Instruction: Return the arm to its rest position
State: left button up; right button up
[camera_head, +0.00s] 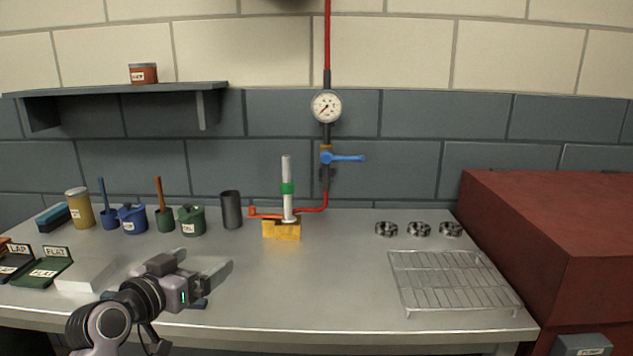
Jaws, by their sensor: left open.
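My left gripper (207,271) is over the front left part of the grey workbench (310,306). Its fingers point right and away, and they are apart with nothing between them. My left arm comes in from the bottom left. A white block (85,277) lies just left of the gripper. Part of a small dark item (198,304) shows below the gripper, and the rest is hidden. My right gripper is not in view.
A yellow block (282,230) with an upright white tube (287,181) stands mid-bench by the red pipe. Pots and tins stand at the back left. A wire rack (452,281) and several metal rings (419,229) lie right, beside a large red box (560,235). The front middle is clear.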

pick_arm(q)
jog(key=s+f+n+g+y, duration=0.1)
jog(key=s+f, duration=0.3)
jog(key=f, duration=0.3)
jog(key=s+a+f+g+y, duration=0.1)
jog(key=s+f, duration=0.3)
jog(key=f, duration=0.3)
jog(key=s+f+n+g+y, duration=0.1)
jog(key=s+f, duration=0.3)
jog(key=f, duration=0.3)
jog(key=s+d+f+g, duration=0.1)
jog(key=s+f, duration=0.4)
jog(key=s, duration=0.4)
jog(key=s+f, duration=0.6)
jog(key=s, duration=0.3)
jog(key=shift+d+m+g, duration=0.3)
jog(key=shift+d+g, duration=0.1)
